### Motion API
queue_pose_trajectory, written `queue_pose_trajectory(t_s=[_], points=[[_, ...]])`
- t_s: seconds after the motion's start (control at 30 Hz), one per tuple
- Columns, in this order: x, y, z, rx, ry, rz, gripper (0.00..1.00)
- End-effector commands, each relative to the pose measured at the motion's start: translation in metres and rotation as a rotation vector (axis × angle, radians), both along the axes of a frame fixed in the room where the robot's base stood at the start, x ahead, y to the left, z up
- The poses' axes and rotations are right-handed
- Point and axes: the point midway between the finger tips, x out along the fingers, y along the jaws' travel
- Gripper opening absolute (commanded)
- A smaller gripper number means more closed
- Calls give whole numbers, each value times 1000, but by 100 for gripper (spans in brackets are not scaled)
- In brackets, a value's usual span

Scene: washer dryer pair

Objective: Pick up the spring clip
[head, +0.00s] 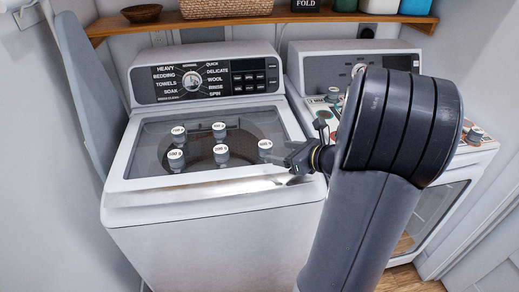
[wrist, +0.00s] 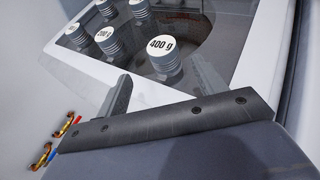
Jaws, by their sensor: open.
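My gripper (head: 291,166) is open and empty over the right front part of the washer lid. In the wrist view its two fingers (wrist: 160,66) stand apart, with the 400 g weight (wrist: 164,52) showing beyond them. I cannot pick out a spring clip with certainty in either view. A small dark object (head: 320,125) stands on the dryer top, just left of my arm, but it is too small to identify. My arm hides much of the dryer top.
Several labelled grey weights (head: 220,152) stand on the glass lid of the white washer (head: 190,205). The dryer (head: 437,190) is at right, with small items (head: 474,135) on top. A wooden shelf (head: 270,18) runs above; an ironing board (head: 85,90) leans at left.

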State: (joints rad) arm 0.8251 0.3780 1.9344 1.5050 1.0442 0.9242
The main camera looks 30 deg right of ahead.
Motion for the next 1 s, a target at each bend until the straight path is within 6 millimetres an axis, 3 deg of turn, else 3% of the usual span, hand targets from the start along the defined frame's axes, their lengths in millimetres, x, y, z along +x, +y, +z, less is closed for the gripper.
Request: queue_pose_trajectory(t_s=[0.1,0.37,0.7,1.0], points=[[16,7,-7,-1,1,4,67],[31,12,-16,-1,2,3,67],[67,21,-37,-2,0,4,67],[70,22,-38,-3,0,2,66]])
